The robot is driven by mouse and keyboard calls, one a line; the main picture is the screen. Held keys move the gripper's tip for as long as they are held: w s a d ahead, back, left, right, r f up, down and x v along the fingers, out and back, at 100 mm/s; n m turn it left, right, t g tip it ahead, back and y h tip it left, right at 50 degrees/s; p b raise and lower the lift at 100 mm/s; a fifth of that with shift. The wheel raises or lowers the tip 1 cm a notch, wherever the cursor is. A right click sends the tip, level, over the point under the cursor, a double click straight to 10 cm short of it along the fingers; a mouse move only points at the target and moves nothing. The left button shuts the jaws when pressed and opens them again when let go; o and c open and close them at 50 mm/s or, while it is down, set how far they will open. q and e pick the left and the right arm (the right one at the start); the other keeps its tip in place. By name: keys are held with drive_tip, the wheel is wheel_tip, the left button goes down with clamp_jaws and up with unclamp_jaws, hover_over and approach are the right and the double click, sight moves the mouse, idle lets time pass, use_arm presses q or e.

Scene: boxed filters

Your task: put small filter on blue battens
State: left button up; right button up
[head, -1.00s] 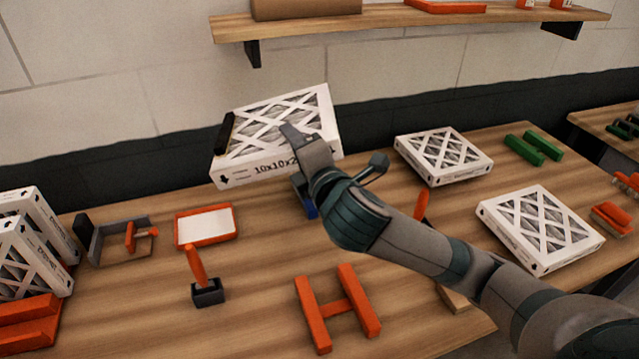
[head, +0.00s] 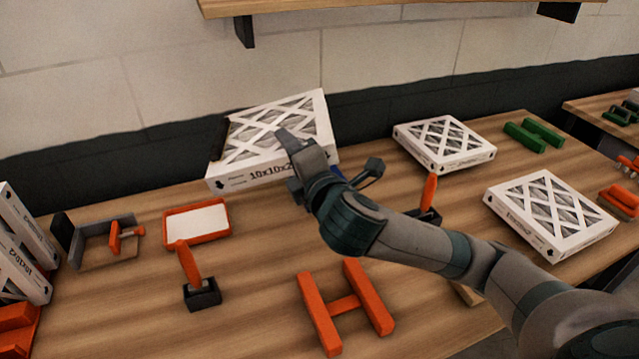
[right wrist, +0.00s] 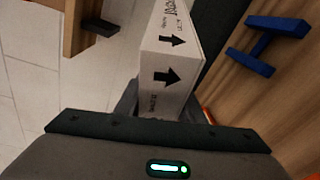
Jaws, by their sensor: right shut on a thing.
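My right gripper (head: 292,160) is shut on the near side of a white boxed filter (head: 270,127) marked "10x10x2" and holds it, tilted, over the back of the table. The filter's printed side with black arrows also shows in the right wrist view (right wrist: 166,75), between the fingers. The blue battens (right wrist: 263,46), joined in an H shape, lie on the wood to the right of the filter in the right wrist view. In the head view only a small blue part (head: 338,173) shows behind my right gripper; the rest is hidden. My left gripper is out of view.
Orange battens (head: 345,305) lie empty in front. Two filters lie at the right, one farther back (head: 444,143) and one nearer (head: 550,213). An orange tray (head: 196,221) and an orange-handled tool (head: 190,262) stand left. A shelf (head: 400,10) hangs above.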

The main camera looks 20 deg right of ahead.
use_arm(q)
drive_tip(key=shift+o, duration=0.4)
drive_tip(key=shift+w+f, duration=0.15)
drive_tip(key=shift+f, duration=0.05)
use_arm(e)
drive_tip(key=shift+f, duration=0.2)
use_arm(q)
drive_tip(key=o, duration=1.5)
use_arm(e)
drive_tip(key=shift+w+d+f, duration=0.15)
drive_tip(key=shift+w, duration=0.05)
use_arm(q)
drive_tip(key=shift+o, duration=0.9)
use_arm(e)
drive_tip(key=shift+w+d+f, duration=0.15)
drive_tip(key=shift+w, duration=0.05)
drive_tip(key=w+d+f+y, duration=0.2)
drive_tip(key=d+f, duration=0.2)
drive_tip(key=d, duration=0.3)
drive_tip(key=w+d+f+y, duration=0.2)
drive_tip(key=d+f+y, duration=0.1)
drive_tip(key=d, duration=0.4)
drive_tip(key=shift+w+f+n+y, duration=0.3)
drive_tip(key=shift+w+f+n, duration=0.1)
drive_tip(key=shift+f, duration=0.5)
